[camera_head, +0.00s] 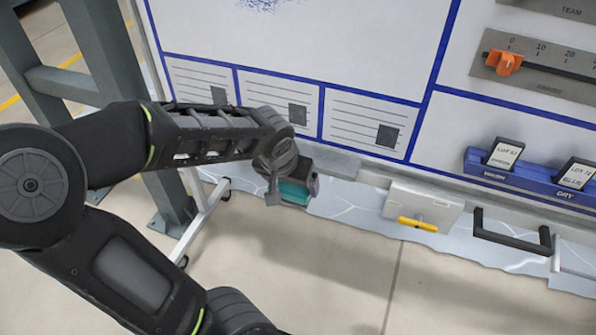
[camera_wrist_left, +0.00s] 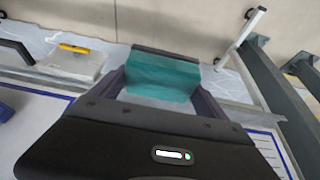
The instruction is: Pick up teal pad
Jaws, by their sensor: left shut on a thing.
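The teal pad (camera_head: 293,191) is at the lower edge of the white board, mostly hidden behind my left gripper in the head view. My left gripper (camera_head: 291,188) is shut on it. In the left wrist view the teal pad (camera_wrist_left: 162,77) sits between the two fingers of my left gripper (camera_wrist_left: 160,88), with a dark strip along its far edge. I cannot tell whether the pad touches the ledge. My right gripper is not in view; only a dark arm part shows at the lower left.
On the board's lower ledge are a pale box with a yellow handle (camera_head: 418,223) and a black handle (camera_head: 512,240). A blue holder (camera_head: 535,180) carries lot cards at the right. A slider with an orange knob (camera_head: 503,62) is above. A grey post (camera_head: 115,90) stands left. The floor in front is clear.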

